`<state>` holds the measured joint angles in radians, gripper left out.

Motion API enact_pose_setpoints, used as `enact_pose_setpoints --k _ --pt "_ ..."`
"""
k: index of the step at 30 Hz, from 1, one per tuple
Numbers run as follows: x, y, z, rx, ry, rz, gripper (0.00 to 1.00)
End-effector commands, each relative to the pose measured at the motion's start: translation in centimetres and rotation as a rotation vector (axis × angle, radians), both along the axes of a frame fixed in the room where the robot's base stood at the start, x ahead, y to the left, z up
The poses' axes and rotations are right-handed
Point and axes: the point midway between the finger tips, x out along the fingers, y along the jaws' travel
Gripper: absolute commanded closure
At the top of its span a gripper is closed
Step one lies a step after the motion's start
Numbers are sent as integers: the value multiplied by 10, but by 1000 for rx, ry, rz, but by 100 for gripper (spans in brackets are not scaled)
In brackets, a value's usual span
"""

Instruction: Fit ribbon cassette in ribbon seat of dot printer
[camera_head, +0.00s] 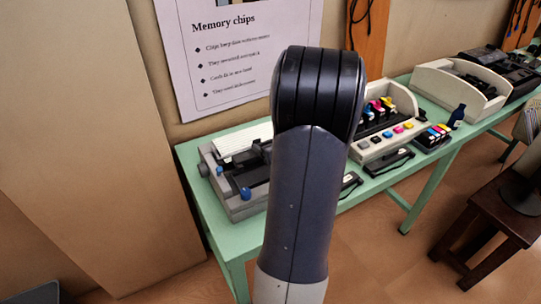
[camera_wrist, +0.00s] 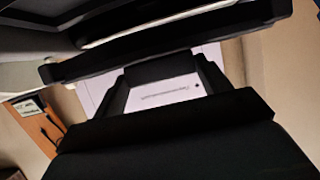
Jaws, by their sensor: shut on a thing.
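The dot printer (camera_head: 235,175) stands at the left end of the green table, grey with a dark carriage area, blue knobs and white paper at its back. My arm covers its right side. In the wrist view, my gripper (camera_wrist: 165,70) is shut on a long black bar (camera_wrist: 225,38), which looks like the ribbon cassette. The bar runs tilted across the upper picture, beyond the fingers. Pale and grey surfaces lie behind it, probably the printer. In the head view my gripper and the held cassette are hidden behind my arm. The ribbon seat is not clearly visible.
The green table (camera_head: 258,133) also holds dark flat cassettes (camera_head: 388,162), a beige inkjet unit with coloured cartridges (camera_head: 385,130), a dark blue bottle (camera_head: 457,116) and a beige printer (camera_head: 450,88). A poster (camera_head: 235,45) hangs behind. A dark stool (camera_head: 490,225) stands at right.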

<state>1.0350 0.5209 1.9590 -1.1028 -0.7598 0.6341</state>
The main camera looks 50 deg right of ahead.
Motion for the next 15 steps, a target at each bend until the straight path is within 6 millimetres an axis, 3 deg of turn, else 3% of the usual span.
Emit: enact_pose_setpoints --k 6,15 --pt "0 0 -32 3 2 0 52" --pt "0 0 -34 0 1 -1 52"
